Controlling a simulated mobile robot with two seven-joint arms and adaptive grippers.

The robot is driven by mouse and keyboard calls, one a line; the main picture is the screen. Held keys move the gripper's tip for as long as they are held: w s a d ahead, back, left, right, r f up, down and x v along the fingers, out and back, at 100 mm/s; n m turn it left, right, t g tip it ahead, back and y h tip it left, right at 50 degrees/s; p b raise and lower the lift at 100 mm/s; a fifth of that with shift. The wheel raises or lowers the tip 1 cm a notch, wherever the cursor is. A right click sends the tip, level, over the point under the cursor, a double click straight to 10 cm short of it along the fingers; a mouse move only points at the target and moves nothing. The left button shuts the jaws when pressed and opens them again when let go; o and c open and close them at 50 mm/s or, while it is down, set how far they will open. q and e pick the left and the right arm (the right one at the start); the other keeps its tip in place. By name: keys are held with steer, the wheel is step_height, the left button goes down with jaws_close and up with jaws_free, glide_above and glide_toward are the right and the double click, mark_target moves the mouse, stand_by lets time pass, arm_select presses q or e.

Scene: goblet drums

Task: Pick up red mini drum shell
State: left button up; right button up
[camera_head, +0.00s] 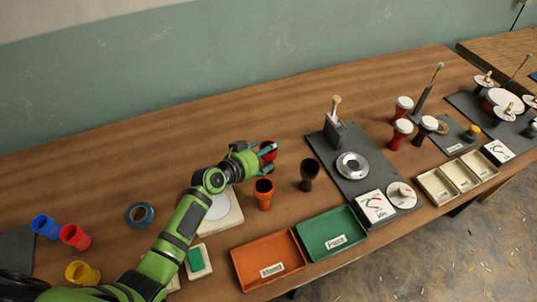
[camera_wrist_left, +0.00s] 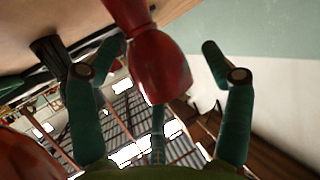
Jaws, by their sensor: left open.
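A red mini drum shell (camera_head: 268,151) stands at my left gripper (camera_head: 269,158), partly hidden by the fingers in the head view. In the left wrist view the red shell (camera_wrist_left: 162,68) is between the spread fingers of the left gripper (camera_wrist_left: 164,47), with gaps on both sides. The fingers are open and do not appear to touch it. Another red shell (camera_head: 75,237) lies at the far left of the table, apart from the gripper. My right gripper is not in view.
An orange shell (camera_head: 264,194) and a dark shell (camera_head: 310,174) stand close by. An orange tray (camera_head: 240,268) and a green tray (camera_head: 306,238) lie in front. Blue (camera_head: 46,227) and yellow (camera_head: 82,273) shells are at left. The table behind the gripper is clear.

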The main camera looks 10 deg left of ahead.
arm_select(q)
steer(key=c, duration=1.1)
steer(key=shift+r, duration=0.15)
